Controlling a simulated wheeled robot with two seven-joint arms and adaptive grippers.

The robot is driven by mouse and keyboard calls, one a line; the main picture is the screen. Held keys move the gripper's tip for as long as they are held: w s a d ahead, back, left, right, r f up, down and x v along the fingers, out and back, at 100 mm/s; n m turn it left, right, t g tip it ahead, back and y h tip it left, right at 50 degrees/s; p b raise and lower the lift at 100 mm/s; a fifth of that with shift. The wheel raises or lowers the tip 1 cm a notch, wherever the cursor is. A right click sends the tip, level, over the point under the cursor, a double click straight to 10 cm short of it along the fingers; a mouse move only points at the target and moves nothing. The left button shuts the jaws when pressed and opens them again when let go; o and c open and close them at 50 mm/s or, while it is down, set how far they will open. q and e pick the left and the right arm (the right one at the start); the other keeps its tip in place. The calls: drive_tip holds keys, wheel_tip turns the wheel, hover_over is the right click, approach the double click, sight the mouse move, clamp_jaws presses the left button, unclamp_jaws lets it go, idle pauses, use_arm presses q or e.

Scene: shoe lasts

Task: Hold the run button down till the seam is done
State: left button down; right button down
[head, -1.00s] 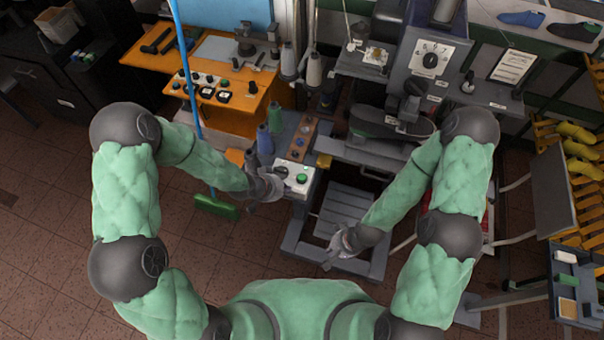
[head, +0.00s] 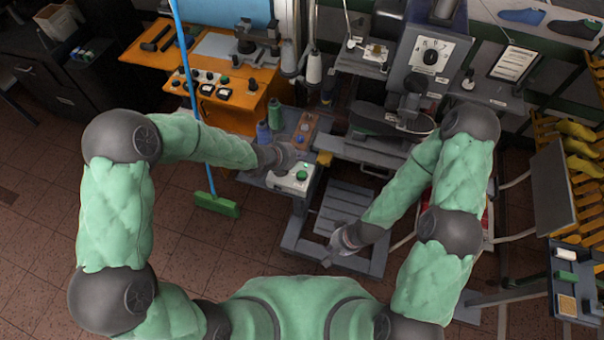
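The white-topped control box (head: 291,183) stands in the middle of the head view, with a round green button (head: 302,175) on top. My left gripper (head: 288,157) is just behind the button, over the far part of the box. I cannot tell if it touches the box, and its fingers are too small and dark to read. The grey machine (head: 425,70) with a round dial stands to the right, with a dark shoe-like piece (head: 385,122) below its head. No seam can be made out. My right gripper (head: 329,258) hangs low over the grey frame, away from the box; its fingers are unclear.
Thread spools (head: 264,133) stand behind the box, close to my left gripper. An orange bench (head: 235,112) with knobs and gauges is at the back left. A green broom (head: 216,205) stands left of the box. A rack with yellow lasts (head: 582,150) is at the right.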

sight(299, 175)
use_arm(q)
wheel_tip(299, 175, down, 8)
drive_tip(key=b, duration=0.7)
drive_tip(key=shift+f+b, duration=0.3)
drive_tip(key=shift+f, duration=0.05)
drive_tip(key=shift+f, duration=0.15)
idle(0.8)
drive_tip(key=shift+f+b, duration=0.25)
drive_tip(key=shift+b, duration=0.05)
drive_tip(key=shift+f+b, duration=0.4)
drive_tip(key=shift+f, duration=0.15)
idle(2.6)
drive_tip(key=shift+r, duration=0.15)
drive_tip(key=shift+r+p, duration=3.1)
drive_tip(key=shift+r, duration=0.25)
